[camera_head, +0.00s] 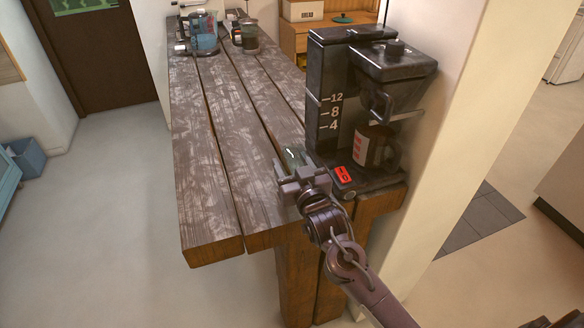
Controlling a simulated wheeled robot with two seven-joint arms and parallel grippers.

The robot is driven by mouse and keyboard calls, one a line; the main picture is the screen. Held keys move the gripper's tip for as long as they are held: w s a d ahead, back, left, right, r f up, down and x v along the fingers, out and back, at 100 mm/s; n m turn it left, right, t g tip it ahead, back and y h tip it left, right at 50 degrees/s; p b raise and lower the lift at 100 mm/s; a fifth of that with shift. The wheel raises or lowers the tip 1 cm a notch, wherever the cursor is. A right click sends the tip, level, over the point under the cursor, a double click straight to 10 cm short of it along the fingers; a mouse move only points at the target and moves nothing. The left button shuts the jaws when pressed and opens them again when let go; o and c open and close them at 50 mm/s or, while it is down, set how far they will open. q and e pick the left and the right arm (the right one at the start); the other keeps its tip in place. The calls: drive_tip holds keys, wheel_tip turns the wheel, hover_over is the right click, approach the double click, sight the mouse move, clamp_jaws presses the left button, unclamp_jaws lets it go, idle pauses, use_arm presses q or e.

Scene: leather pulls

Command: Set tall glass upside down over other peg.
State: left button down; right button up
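A small greenish clear glass (293,156) shows on the table just beyond my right gripper (295,168). The gripper covers much of it, and I cannot tell whether it is upright or upside down. The fingers are at or around the glass; whether they are shut on it I cannot tell. My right arm reaches in from the lower right. My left gripper is not in view. No peg can be made out clearly; a cluster with a blue see-through vessel (204,42) stands at the far end of the table.
A black coffee maker (330,75) with a carafe (376,147) and a red switch (343,174) stands close right of my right gripper, by the wall. A dark vessel (247,40) stands at the far end. The long plank table (205,150) is clear along its middle.

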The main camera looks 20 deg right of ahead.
drive_tip(key=shift+f, duration=0.95)
drive_tip(key=shift+f, duration=0.1)
drive_tip(key=o, duration=1.1)
